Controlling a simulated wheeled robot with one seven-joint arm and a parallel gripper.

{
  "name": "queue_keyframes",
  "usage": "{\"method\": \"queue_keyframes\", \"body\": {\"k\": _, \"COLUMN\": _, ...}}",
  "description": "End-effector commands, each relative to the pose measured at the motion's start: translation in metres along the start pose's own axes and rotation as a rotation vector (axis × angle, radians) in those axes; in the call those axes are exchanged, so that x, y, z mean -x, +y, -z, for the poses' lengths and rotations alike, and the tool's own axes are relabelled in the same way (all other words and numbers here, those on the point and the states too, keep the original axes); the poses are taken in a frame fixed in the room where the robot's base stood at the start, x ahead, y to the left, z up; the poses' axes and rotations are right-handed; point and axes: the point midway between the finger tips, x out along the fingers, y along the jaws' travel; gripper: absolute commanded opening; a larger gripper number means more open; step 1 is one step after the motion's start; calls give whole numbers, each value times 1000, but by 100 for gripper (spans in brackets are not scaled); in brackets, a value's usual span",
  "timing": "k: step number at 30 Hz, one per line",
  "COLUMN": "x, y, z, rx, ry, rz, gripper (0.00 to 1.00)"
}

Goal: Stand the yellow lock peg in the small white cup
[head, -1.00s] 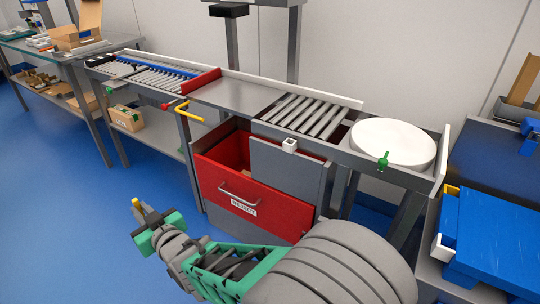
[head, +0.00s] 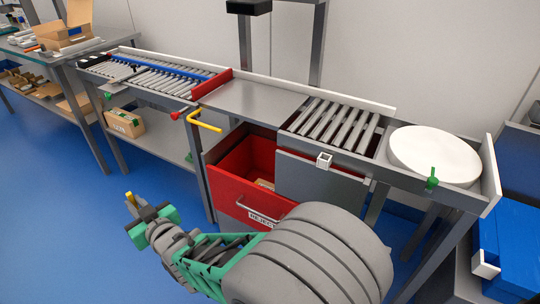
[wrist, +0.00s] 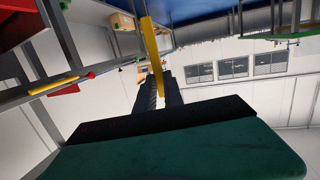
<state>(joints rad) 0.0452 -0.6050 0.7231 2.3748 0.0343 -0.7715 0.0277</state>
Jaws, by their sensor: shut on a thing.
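The yellow lock peg (head: 129,196) stands up from the fingertips of my gripper (head: 132,201), at the lower left of the head view. In the wrist view the peg (wrist: 154,52) is a long yellow bar between the two dark fingers of my gripper (wrist: 158,88), which is shut on it. Its lower part is hidden by the fingers. The small white cup (head: 324,160) is a square, open-topped holder at the front edge of the conveyor bench, before the rollers. My gripper is well apart from it, to its left and nearer to me.
An open red reject bin (head: 228,195) is under the bench. A yellow bent bar (head: 205,124) and a red knob (head: 176,115) jut from the front edge. A white round disc (head: 434,150) and a green clip (head: 432,178) are at right. Blue floor is clear at left.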

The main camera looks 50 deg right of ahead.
Motion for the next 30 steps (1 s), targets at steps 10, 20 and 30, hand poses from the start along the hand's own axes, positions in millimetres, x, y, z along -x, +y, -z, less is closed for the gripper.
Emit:
{"method": "queue_keyframes", "body": {"k": 10, "x": 65, "y": 170, "z": 40, "rx": -64, "ry": -4, "rz": -451, "gripper": 0}}
{"method": "queue_keyframes", "body": {"k": 20, "x": 242, "y": 332, "z": 99, "rx": -153, "ry": 0, "rz": -1029, "gripper": 0}}
{"method": "queue_keyframes", "body": {"k": 30, "x": 360, "y": 375, "z": 136, "rx": -199, "ry": 1, "rz": -1325, "gripper": 0}}
